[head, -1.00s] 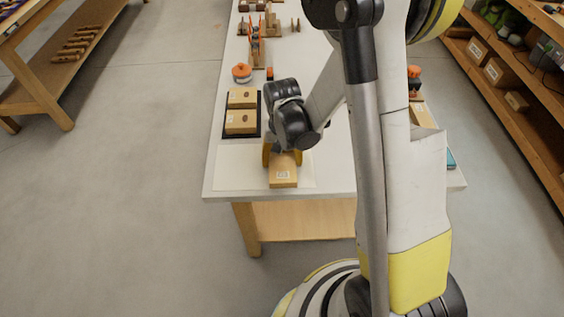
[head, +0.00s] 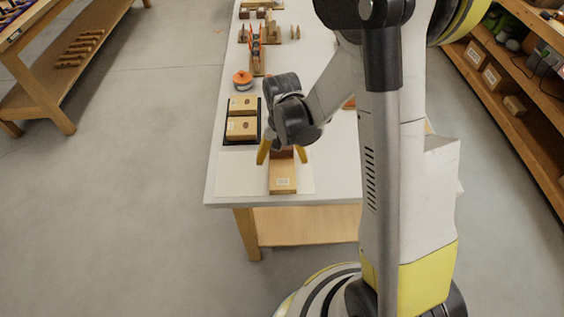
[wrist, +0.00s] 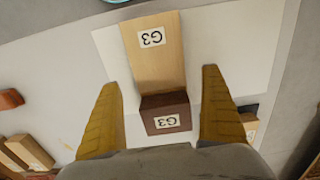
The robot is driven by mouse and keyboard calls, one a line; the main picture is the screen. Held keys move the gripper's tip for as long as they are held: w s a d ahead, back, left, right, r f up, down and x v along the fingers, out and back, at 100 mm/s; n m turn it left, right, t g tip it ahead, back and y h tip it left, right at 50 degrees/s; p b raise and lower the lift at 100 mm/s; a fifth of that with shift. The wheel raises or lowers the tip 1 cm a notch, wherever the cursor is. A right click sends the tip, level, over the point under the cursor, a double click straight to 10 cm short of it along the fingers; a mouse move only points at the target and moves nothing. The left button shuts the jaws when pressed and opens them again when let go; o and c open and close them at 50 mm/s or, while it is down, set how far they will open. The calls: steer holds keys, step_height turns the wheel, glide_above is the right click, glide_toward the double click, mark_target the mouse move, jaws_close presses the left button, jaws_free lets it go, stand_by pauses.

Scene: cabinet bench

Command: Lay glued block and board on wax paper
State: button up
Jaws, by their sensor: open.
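The board (head: 283,184), light wood with a G3 label, lies flat on the white wax paper (head: 237,173) near the table's front edge. In the wrist view the board (wrist: 154,58) has a dark brown block (wrist: 165,110), also labelled G3, at one end, touching it. The wax paper (wrist: 232,45) spreads around both. My gripper (head: 283,158) is open, its yellow fingers spread. In the wrist view my gripper (wrist: 164,85) has one finger on each side of the block, with gaps visible. The block is mostly hidden in the head view.
A black tray (head: 228,141) with two light wooden pieces (head: 241,127) stands behind the wax paper. An orange-lidded pot (head: 242,79) and a clamp fixture (head: 257,55) stand farther back. The table's front edge is close to the board.

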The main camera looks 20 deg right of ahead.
step_height(320, 180, up, 8)
steer(key=p, duration=0.3)
step_height(320, 180, up, 11)
steer(key=n+t, duration=0.2)
steer(key=t, duration=0.1)
glide_above(282, 166)
steer(key=s, duration=0.5)
steer(key=s+r+n+t, duration=0.1)
steer(key=s+r+t, duration=0.3)
steer(key=s+r, duration=0.2)
steer(key=shift+s+n, duration=0.3)
steer(key=shift+s, duration=0.55)
steer(key=shift+r, duration=0.1)
